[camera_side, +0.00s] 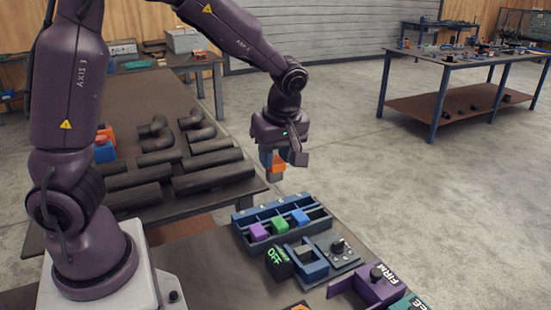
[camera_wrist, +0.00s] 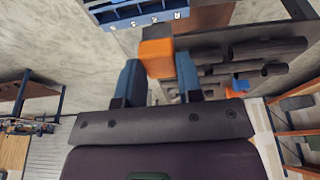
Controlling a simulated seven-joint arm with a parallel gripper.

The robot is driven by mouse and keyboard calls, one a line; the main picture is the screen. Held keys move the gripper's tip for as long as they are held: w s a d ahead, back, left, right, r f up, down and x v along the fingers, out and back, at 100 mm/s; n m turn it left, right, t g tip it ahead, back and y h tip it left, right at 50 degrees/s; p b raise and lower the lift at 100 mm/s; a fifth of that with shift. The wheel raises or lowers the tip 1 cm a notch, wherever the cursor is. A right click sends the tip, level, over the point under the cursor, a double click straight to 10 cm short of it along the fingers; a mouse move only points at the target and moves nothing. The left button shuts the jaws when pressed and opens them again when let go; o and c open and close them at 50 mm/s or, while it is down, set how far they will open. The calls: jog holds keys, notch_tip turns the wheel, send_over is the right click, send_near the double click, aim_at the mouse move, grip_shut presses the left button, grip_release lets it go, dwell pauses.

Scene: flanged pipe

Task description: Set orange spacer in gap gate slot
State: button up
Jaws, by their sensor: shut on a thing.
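My gripper (camera_side: 280,165) is shut on the orange spacer (camera_side: 278,163) and holds it in the air, above and behind the blue rack. In the wrist view my two blue-grey fingers (camera_wrist: 159,82) are on either side of the orange spacer (camera_wrist: 157,50), which sticks out past their tips. A blue U-shaped fixture (camera_side: 312,268) with an open middle stands on the table in front of the rack. It may be the gap gate; I see no label confirming this. The spacer is well apart from it.
The blue rack (camera_side: 240,216) holds purple (camera_side: 258,231), green (camera_side: 280,226) and blue (camera_side: 299,217) blocks; its right compartment looks empty. A black "OFF" block (camera_side: 279,262), a grey plate with a knob (camera_side: 340,250) and a purple "FIRM" block (camera_side: 377,287) crowd the fixture. Dark pipes (camera_side: 207,178) lie behind.

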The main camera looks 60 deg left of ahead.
jog(key=w+d+f, duration=0.3)
jog(key=d+f, duration=0.6)
jog(key=f, duration=0.4)
jog(key=shift+w, duration=0.4)
dwell(0.5)
jog(key=shift+f, duration=1.15)
jog(key=shift+f, duration=1.05)
